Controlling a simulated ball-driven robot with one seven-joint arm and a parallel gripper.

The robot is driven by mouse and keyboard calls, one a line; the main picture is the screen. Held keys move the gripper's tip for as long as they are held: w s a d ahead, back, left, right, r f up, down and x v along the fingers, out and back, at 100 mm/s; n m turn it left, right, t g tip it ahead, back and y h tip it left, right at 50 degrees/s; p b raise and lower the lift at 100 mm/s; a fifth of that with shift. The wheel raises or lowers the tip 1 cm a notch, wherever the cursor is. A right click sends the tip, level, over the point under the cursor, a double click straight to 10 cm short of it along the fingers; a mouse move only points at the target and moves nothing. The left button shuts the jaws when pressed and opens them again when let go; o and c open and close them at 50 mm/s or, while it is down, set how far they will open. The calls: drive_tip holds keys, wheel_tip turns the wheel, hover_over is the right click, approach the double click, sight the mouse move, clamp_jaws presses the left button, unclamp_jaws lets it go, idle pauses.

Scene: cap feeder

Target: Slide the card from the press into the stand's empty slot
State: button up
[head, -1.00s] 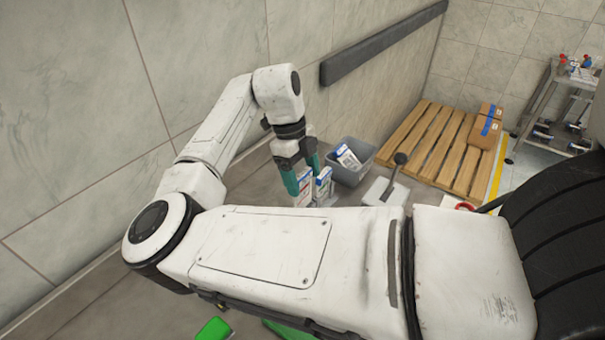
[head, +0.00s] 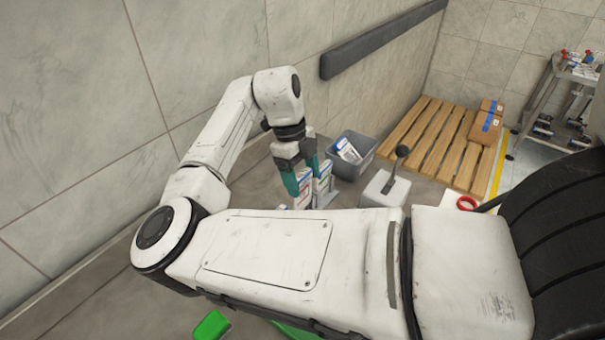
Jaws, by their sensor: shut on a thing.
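My gripper (head: 302,176), with teal fingers, points down and is shut on a white and blue card (head: 303,194). The card hangs upright between the fingers, close beside the stand (head: 331,196). Upright white and blue cards show in the stand (head: 323,181), just right of my gripper. My forearm hides the stand's lower part, and I cannot see the empty slot or tell whether the held card touches the stand. The press (head: 380,193) is a pale block with a dark lever and knob, right of the stand.
A grey bin (head: 372,160) with cards in it stands behind the stand. A wooden pallet (head: 425,140) with brown boxes (head: 487,122) lies farther back. A metal trolley (head: 560,100) is at the far right. A tiled wall (head: 210,50) with a dark rail (head: 380,42) closes the left side.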

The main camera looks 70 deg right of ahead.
sight(303, 187)
drive_tip(key=shift+f+b, duration=0.55)
drive_tip(key=shift+f, duration=0.55)
drive_tip(key=shift+f, duration=0.2)
drive_tip(key=shift+f+b, duration=0.4)
drive_tip(key=shift+f, duration=0.05)
drive_tip(key=o, duration=1.1)
drive_tip(key=shift+c, duration=0.2)
drive_tip(key=c, duration=0.3)
drive_tip(key=shift+r, duration=0.1)
drive_tip(key=shift+r+p, duration=4)
drive_tip(key=shift+r, duration=1.4)
